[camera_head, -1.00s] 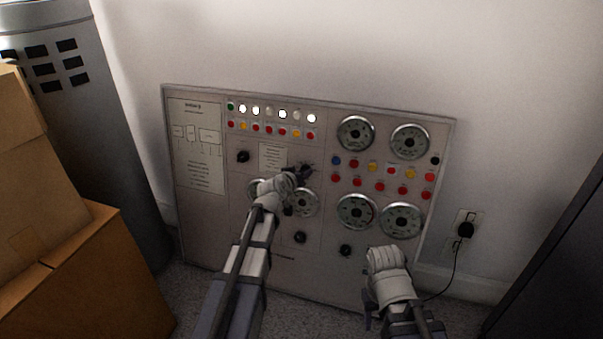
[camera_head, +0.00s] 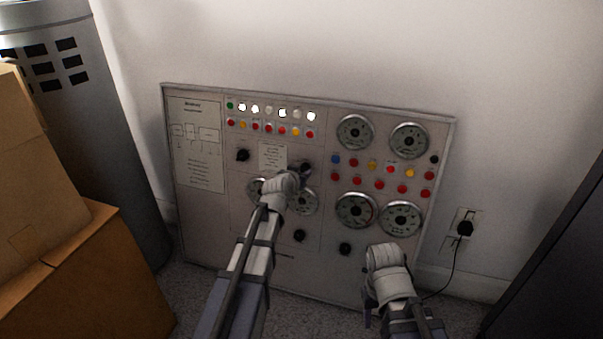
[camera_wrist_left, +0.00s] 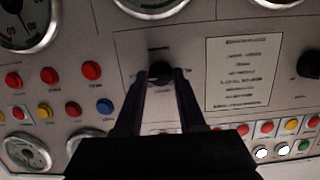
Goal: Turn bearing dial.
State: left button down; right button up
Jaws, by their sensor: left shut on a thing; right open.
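The grey control panel (camera_head: 205,225) leans against the wall, with several small black dials on it. My left gripper (camera_head: 304,171) reaches to the dial just right of the small printed label, and largely hides it in the head view. In the left wrist view my left gripper (camera_wrist_left: 162,80) has its two dark fingers on either side of that black dial (camera_wrist_left: 160,69), shut on it. The dial's marking is too small to read. My right gripper (camera_head: 368,312) hangs low in front of the panel's lower right, open and away from any dial.
Other black dials sit at the upper left (camera_head: 242,155) and lower middle (camera_head: 300,236). Round gauges (camera_head: 355,132) and coloured buttons fill the right side. Cardboard boxes (camera_head: 90,270) stand at left. A plugged-in cable (camera_head: 456,270) hangs at right.

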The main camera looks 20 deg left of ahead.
pick_arm(q)
jog(key=shift+s, duration=0.1)
jog(key=c, duration=0.5)
grip_release()
jog(key=p+v, duration=0.3)
jog(key=v, duration=0.4)
jog(key=shift+s, duration=0.35)
jog(key=shift+r, duration=0.15)
